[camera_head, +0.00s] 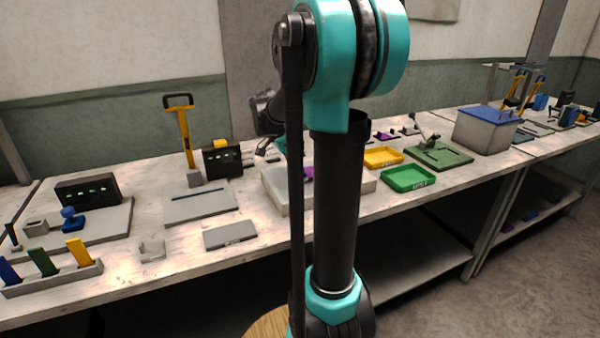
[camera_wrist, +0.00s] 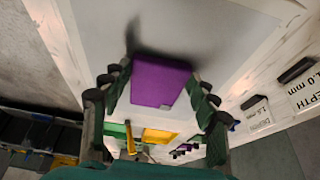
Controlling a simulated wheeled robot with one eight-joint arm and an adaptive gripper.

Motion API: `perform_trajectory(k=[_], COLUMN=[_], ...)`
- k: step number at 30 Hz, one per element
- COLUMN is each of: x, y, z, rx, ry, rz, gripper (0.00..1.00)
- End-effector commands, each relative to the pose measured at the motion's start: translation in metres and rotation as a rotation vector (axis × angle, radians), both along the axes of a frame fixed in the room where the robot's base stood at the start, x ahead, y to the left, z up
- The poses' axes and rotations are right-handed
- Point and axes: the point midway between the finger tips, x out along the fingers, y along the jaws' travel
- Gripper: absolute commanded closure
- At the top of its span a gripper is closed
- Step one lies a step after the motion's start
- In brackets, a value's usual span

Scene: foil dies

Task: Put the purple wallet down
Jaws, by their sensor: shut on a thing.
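The purple wallet (camera_wrist: 160,82) is a flat purple block between the two dark fingers of my gripper (camera_wrist: 160,90) in the wrist view. My gripper is shut on it, with a finger at each side. A pale, flat surface lies behind the wallet, with a dark shadow beside it; I cannot tell whether they touch. In the head view, a small part of the wallet (camera_head: 308,172) shows beside my arm, over a pale shallow tray (camera_head: 278,200) on the bench. My arm hides most of the gripper there.
A yellow tray (camera_head: 383,157) and a green tray (camera_head: 409,179) stand to the right of the pale tray. A grey plate (camera_head: 230,235) and a slotted grey board (camera_head: 200,204) lie to its left. A grey bin with a blue lid (camera_head: 487,130) stands farther right.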

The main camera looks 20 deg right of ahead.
Motion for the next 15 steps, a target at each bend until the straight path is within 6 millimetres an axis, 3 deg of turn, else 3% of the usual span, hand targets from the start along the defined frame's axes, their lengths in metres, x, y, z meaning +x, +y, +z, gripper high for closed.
perform_trajectory(k=[8, 15], x=[0.000, 0.000], y=[0.000, 0.000], z=[0.035, 0.101], rx=[0.000, 0.000], ry=[0.000, 0.000], rz=[0.000, 0.000], gripper=[0.75, 0.75])
